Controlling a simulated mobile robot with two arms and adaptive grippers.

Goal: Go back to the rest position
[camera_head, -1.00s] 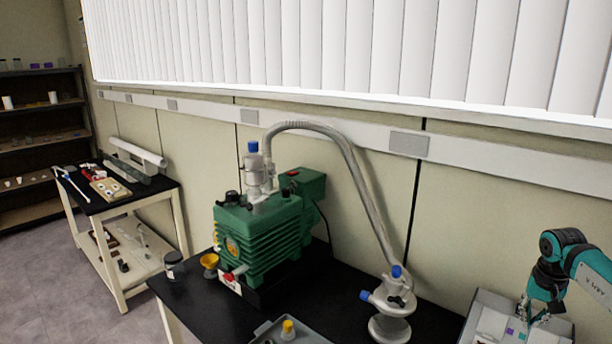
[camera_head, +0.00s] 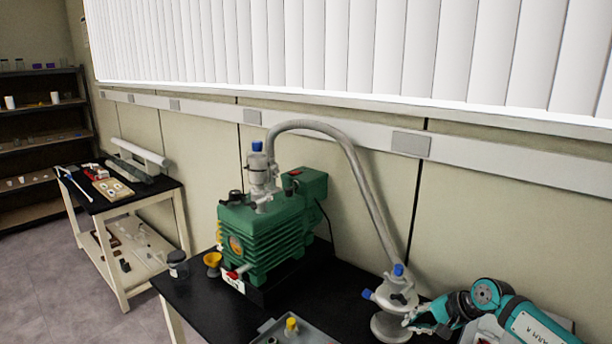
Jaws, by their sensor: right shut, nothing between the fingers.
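My right gripper (camera_head: 413,323) is in the lower right of the head view, at the end of my teal and black arm. It is shut and empty. Its tip is close to the right side of the grey glass vessel (camera_head: 390,325) with blue caps; I cannot tell whether they touch. A grey hose (camera_head: 367,190) runs from this vessel up and over to the green vacuum pump (camera_head: 265,235). My left gripper is not in view.
The black bench (camera_head: 335,292) carries a grey tray (camera_head: 310,334) with a yellow-capped item, a dark-lidded jar (camera_head: 177,266) and a yellow funnel (camera_head: 212,260). A white device (camera_head: 490,328) is partly hidden behind my arm. A cart and shelves stand at left.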

